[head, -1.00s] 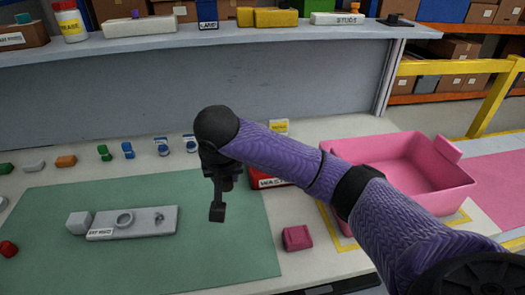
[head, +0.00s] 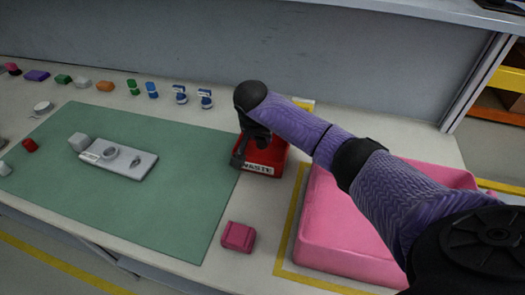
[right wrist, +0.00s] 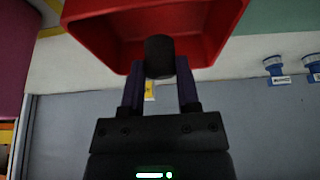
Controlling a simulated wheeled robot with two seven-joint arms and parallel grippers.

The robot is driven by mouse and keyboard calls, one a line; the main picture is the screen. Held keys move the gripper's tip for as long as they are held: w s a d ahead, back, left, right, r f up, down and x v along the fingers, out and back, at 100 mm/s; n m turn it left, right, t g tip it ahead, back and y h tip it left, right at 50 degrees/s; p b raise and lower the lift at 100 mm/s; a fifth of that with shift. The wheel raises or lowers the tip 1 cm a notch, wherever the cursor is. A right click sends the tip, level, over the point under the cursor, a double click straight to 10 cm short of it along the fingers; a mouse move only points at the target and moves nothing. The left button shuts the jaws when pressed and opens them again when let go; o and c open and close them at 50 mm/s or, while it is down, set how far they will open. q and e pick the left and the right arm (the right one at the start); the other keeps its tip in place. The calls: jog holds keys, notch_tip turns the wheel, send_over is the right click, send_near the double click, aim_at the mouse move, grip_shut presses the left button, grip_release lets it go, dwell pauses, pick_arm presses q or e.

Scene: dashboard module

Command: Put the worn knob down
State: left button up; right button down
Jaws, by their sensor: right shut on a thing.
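My right gripper (head: 241,158) is at the left side of the red bin labelled WASTE (head: 268,160) in the head view. In the right wrist view its two purple fingers (right wrist: 159,80) are shut on the worn knob (right wrist: 159,57), a dark, short cylinder. The knob overlaps the rim of the red bin (right wrist: 213,50), whose open inside shows behind it. I cannot tell how high the knob is above the bin. In the head view the gripper mostly hides the knob. My left gripper is not in view.
A grey panel (head: 138,163) lies on the green mat (head: 190,200). A pink block (head: 238,237) lies in front of the waste bin. A large pink tub (head: 325,235) stands right, under my arm. Small coloured parts and blue-white items (head: 205,99) line the back.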

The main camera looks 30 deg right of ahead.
aim_at(261, 147)
notch_tip(261, 147, down, 4)
jog(key=shift+r+b, duration=0.1)
jog(key=shift+b, duration=0.45)
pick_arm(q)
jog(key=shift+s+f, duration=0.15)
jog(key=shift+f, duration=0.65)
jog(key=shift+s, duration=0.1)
pick_arm(e)
jog(key=shift+f, duration=0.35)
jog(key=shift+c, duration=1.6)
grip_release()
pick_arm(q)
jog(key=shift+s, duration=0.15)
